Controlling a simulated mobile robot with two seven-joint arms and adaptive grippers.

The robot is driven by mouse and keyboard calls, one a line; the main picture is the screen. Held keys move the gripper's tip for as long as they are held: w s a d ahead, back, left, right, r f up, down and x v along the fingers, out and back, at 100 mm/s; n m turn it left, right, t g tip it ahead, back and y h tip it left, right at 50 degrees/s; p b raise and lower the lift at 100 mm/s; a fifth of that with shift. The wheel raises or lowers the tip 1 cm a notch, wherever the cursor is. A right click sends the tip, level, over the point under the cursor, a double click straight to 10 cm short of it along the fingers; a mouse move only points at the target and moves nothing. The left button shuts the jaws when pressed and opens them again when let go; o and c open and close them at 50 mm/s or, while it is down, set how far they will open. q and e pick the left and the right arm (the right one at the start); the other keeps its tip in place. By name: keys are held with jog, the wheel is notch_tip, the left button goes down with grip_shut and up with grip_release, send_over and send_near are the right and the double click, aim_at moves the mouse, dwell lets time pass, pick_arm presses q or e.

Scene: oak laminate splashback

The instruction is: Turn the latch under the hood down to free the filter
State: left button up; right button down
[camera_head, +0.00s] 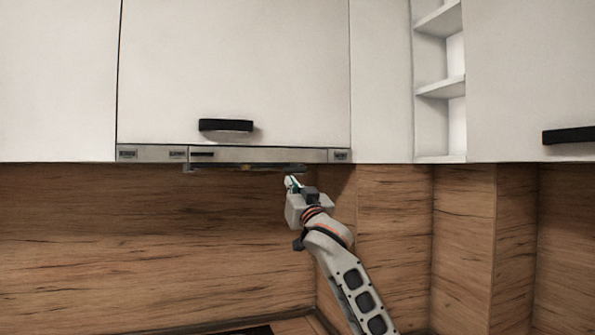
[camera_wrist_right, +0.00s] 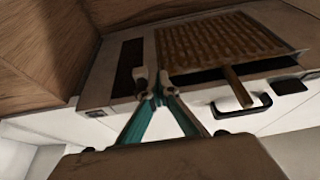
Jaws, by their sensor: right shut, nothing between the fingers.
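The slim range hood (camera_head: 240,155) is set under a white wall cabinet. Its underside shows in the right wrist view, with a tan ribbed filter (camera_wrist_right: 215,45). A short tan bar (camera_wrist_right: 238,88), apparently the latch, sticks out from the filter's front edge across a dark strip. My right gripper (camera_head: 290,181) is just below the right part of the hood. In the right wrist view its teal fingers (camera_wrist_right: 154,88) converge, shut and empty, left of the bar and apart from it. My left gripper is not in view.
A black cabinet handle (camera_head: 226,125) is above the hood; it also shows in the right wrist view (camera_wrist_right: 243,107). Open shelves (camera_head: 440,88) and another cabinet are to the right. The oak splashback (camera_head: 150,240) is behind, with free room below the hood.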

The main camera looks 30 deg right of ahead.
jog(key=shift+d+f, duration=0.25)
jog(key=shift+f, duration=0.2)
dwell(0.6)
jog(key=shift+w+d, duration=0.1)
jog(key=shift+w, duration=0.2)
dwell(0.6)
jog(key=shift+s+d+f, duration=0.1)
jog(key=shift+d+f, duration=0.2)
dwell(0.5)
jog(key=shift+w+d, duration=0.1)
jog(key=shift+w, duration=0.2)
dwell(0.6)
jog(key=shift+s+d+f, duration=0.1)
jog(key=shift+d+f, duration=0.2)
jog(key=shift+d, duration=0.05)
dwell(0.5)
jog(key=shift+w+d, duration=0.1)
jog(key=shift+w, duration=0.2)
dwell(0.5)
jog(key=shift+s+d+f, duration=0.1)
jog(key=shift+d+f, duration=0.05)
jog(key=shift+d, duration=0.3)
dwell(0.5)
jog(key=shift+w, duration=0.3)
dwell(0.8)
